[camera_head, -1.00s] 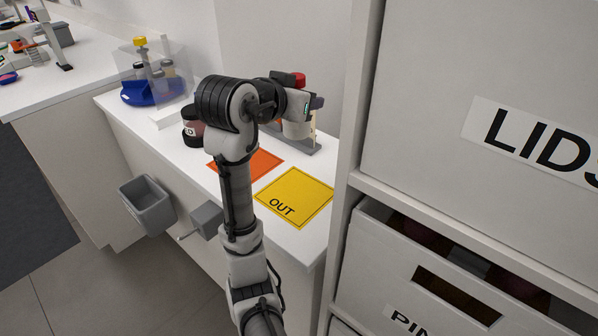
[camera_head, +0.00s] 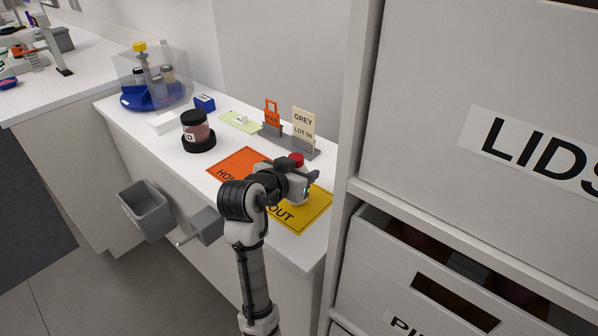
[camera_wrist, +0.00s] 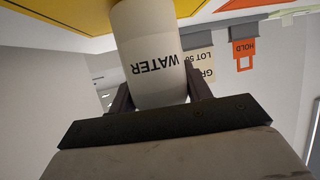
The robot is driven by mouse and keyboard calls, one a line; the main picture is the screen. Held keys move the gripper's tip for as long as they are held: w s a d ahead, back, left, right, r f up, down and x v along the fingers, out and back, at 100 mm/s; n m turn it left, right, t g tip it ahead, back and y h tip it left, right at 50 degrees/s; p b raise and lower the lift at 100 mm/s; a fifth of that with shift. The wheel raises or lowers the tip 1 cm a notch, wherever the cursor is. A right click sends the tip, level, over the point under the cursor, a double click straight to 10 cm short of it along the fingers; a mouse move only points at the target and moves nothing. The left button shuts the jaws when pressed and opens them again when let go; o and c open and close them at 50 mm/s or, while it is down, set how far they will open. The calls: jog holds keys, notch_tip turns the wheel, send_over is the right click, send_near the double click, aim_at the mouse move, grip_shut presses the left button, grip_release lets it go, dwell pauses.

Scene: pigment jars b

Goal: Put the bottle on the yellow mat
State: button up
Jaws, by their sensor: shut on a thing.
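The bottle (camera_wrist: 148,55) is white with the word WATER on it and fills the middle of the wrist view, upside down in that picture. My gripper (camera_wrist: 155,98) is shut on it, one finger on each side. In the head view my gripper (camera_head: 300,180) is over the yellow mat (camera_head: 314,211), marked OUT, and a red cap (camera_head: 296,158) shows above it. The bottle's body is mostly hidden there by my gripper. The yellow mat also shows at the top of the wrist view (camera_wrist: 75,14). I cannot tell whether the bottle's base touches the mat.
An orange HOLD mat (camera_head: 240,166) lies left of the yellow mat. Behind are a grey stand (camera_head: 298,147) with a GREY LOT 50 card (camera_head: 303,122) and an orange tag (camera_head: 271,113). A dark-lidded jar (camera_head: 196,128) stands left. A tall shelf (camera_head: 352,150) bounds the right.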

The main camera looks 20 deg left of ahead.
jog(key=shift+f, duration=0.2)
jog(key=o, duration=1.1)
